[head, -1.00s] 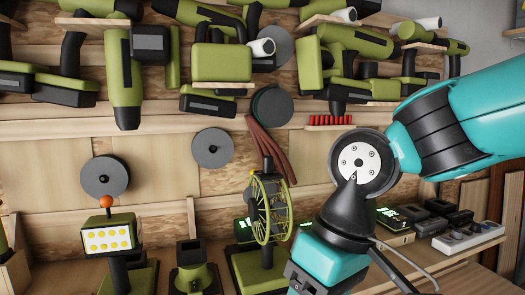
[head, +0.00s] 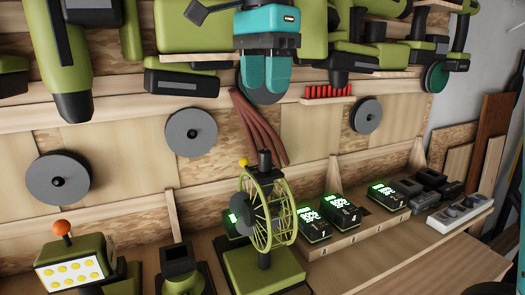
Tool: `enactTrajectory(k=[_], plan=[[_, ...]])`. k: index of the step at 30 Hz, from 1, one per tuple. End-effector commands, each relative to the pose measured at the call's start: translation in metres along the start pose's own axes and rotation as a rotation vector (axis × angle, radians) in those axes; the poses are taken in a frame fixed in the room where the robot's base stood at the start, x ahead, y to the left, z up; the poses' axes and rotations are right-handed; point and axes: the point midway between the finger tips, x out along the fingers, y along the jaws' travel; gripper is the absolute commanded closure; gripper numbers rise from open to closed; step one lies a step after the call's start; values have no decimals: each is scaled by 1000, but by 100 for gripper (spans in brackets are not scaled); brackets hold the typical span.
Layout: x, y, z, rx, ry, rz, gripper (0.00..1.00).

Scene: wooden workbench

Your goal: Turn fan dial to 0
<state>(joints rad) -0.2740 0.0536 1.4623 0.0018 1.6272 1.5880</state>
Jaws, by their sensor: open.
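The green fan (head: 268,215) stands on a green base (head: 262,270) at the bench's middle, its round wire cage turned to the right. A black cylinder tops it, and a small yellow knob (head: 243,161) shows at its upper left. I cannot tell a numbered dial or its setting. My gripper (head: 264,88) has teal fingers pointing down, open and empty, above the fan in the picture and apart from it. The fingers overlap a dark disc on the wall behind them.
A lamp (head: 72,270) with yellow lights and an orange knob stands at left. Several chargers (head: 341,210) with lit green displays line the shelf right of the fan, then a grey power strip (head: 458,213). Green power tools hang above. Bare bench lies at front right.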

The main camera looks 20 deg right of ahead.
Motion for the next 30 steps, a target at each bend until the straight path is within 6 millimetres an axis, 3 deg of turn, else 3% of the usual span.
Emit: enactTrajectory(k=[9, 15, 21, 30], plan=[[73, 1, 1, -3, 0, 4, 50], [109, 0, 2, -6, 0, 3, 50], [126, 0, 2, -7, -1, 0, 50], [130, 0, 2, -7, -1, -2, 50]])
